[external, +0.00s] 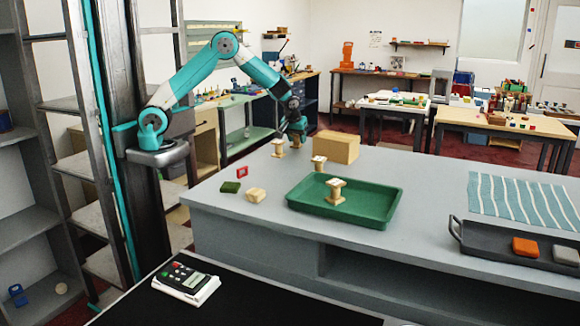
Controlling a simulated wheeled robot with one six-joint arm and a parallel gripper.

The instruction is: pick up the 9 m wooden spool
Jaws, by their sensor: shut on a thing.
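One pale wooden spool (278,148) stands upright just left of my gripper. Another wooden spool (319,163) stands between the box and the green tray.
The tan box (336,147) stands right of my gripper. A red frame (242,172), a dark green block (230,187) and a pale wooden piece (256,195) lie left of the tray. A dark tray (500,244) and a striped cloth (520,198) are at right.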

